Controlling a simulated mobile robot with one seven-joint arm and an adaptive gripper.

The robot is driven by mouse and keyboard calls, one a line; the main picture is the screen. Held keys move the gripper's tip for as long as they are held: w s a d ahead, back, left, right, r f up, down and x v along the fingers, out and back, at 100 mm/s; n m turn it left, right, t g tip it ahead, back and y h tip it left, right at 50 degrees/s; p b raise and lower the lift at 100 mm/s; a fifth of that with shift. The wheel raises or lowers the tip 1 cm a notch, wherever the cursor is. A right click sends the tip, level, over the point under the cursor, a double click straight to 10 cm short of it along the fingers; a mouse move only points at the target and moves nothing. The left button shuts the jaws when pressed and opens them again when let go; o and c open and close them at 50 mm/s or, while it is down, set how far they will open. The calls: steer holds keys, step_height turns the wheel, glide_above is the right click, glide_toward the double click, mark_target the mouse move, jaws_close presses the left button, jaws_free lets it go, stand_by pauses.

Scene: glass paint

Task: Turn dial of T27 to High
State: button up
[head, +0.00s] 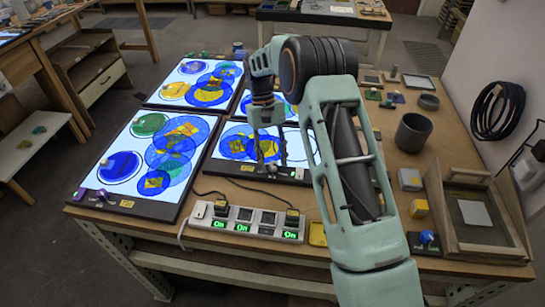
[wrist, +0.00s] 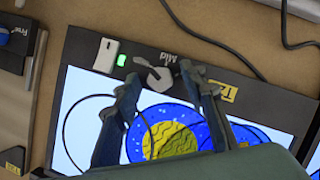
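The light panel (wrist: 75,50) in the wrist view has a dark frame and a lit face. A grey dial (wrist: 155,74) sits on its frame, with "Mid" printed beside it. The panel's yellow tag (wrist: 230,95) seems to start with "T2"; the rest is unclear. My gripper (wrist: 160,78) is open, with one fingertip on each side of the dial; I cannot tell whether they touch it. In the head view my gripper (head: 268,150) is low over the front of the middle panel (head: 235,165), and the dial is too small to make out.
A white switch (wrist: 106,55) and a green light (wrist: 121,60) are beside the dial. A cable (wrist: 210,40) runs near the frame. Another lit panel (head: 105,205) lies to the left. A power strip (head: 247,222) with several green "On" displays lies in front.

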steer(key=v, duration=1.2)
steer(key=shift+s+r, duration=0.1)
